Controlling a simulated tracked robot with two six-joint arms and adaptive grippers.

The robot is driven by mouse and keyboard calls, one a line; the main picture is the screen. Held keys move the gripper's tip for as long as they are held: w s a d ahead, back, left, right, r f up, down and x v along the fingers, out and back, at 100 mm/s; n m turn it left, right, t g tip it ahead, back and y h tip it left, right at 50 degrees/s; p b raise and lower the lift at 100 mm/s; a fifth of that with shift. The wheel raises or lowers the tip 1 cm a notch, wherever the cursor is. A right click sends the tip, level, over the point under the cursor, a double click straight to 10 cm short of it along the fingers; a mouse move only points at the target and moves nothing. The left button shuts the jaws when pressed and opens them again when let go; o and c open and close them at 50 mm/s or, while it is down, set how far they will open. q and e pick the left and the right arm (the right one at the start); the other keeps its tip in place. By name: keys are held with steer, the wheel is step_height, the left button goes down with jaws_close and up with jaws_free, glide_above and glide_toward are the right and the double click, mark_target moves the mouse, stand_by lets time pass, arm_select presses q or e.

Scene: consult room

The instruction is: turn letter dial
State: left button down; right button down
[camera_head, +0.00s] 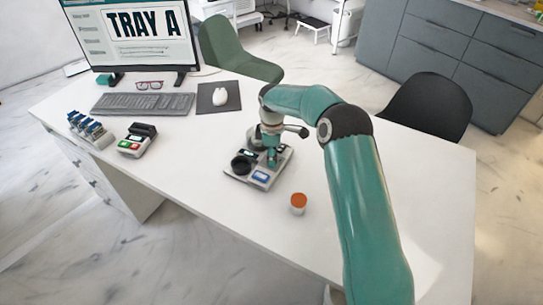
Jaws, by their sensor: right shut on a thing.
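The dial device (232,178) is a flat grey unit on the white desk, with a black round knob (241,164) at its left and a small blue display (261,176) at its front. My right gripper (272,158) reaches down onto the right part of the device and is shut on what seems to be the letter dial there. The gripper hides most of that dial, so its letter cannot be read. The monitor (140,50) at the back left reads "TRAY A". My left gripper is not in view.
An orange-capped small jar (298,204) stands just right of the device. The desk's front middle (225,205) is clear.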

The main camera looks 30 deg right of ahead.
steer(key=shift+w+r, duration=0.1)
steer(key=shift+r, duration=0.05)
steer(key=c, duration=0.8)
jaws_free()
